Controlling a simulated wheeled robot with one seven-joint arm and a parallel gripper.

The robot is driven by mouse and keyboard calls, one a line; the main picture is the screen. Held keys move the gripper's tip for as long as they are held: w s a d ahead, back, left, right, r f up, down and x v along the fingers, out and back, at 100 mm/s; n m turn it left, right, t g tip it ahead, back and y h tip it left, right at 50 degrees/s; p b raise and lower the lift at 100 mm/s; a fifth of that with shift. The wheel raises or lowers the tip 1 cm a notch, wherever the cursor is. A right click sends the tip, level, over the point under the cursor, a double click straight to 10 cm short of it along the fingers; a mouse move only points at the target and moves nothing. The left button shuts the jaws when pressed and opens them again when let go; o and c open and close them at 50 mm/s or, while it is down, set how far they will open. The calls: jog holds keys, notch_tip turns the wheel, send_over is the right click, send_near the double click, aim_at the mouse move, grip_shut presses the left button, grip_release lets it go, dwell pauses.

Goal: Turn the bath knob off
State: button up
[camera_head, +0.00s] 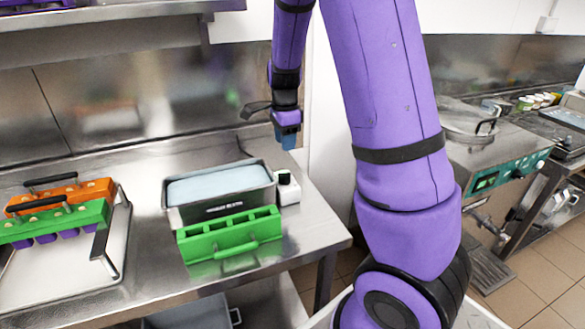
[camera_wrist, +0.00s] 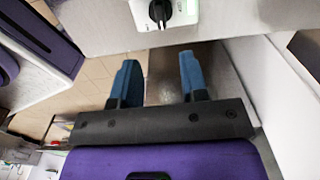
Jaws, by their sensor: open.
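The bath (camera_head: 220,205) is a metal basin of pale blue liquid on the steel counter. A white control box (camera_head: 289,193) stands against its right side. The black bath knob (camera_head: 284,179) is small in the head view. The knob's exact setting is hard to tell.
A green mold (camera_head: 230,236) with several slots stands in front of the bath. At the left, a tray (camera_head: 65,278) bears green (camera_head: 55,226) and orange (camera_head: 62,194) holders. The steel counter (camera_head: 150,285) is bare between tray and bath. A wall stands behind.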

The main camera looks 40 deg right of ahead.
aim_at(286, 173)
notch_tip(286, 173, down, 11)
jog(key=shift+d+r, duration=0.1)
jog(key=shift+d, duration=0.05)
dwell(0.4)
grip_shut()
